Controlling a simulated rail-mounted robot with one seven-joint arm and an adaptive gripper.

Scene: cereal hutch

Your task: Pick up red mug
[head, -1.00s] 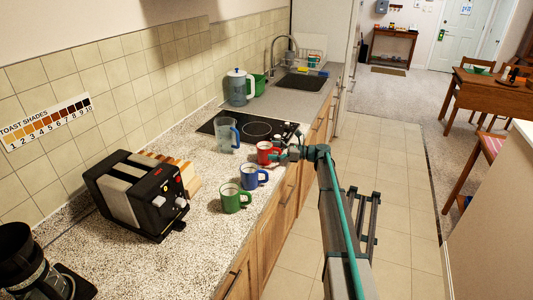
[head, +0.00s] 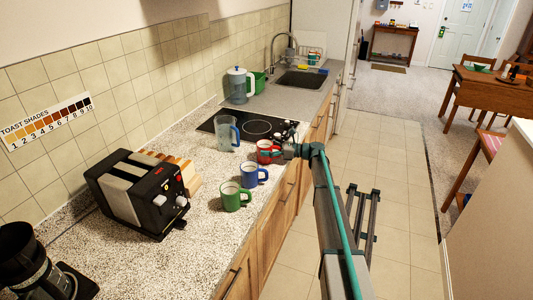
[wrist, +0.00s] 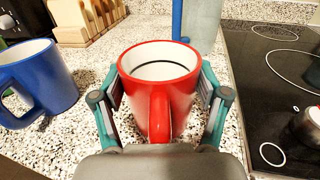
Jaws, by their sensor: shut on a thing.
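The red mug (wrist: 178,99) stands upright between the fingers of my gripper (wrist: 161,108) in the wrist view, its handle facing my palm. The fingers are shut on its two sides. In the head view the red mug (head: 264,152) is on the speckled counter by the cooktop, with my gripper (head: 276,151) at its right side. Whether its base touches the counter is hard to tell. Its inside is white and looks empty.
A blue mug (head: 252,175) and a green mug (head: 234,198) stand nearer on the counter (head: 190,245). A clear pitcher (head: 227,135) stands behind the red mug. The black cooktop (head: 245,124) lies beyond. A toaster (head: 137,195) is at left.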

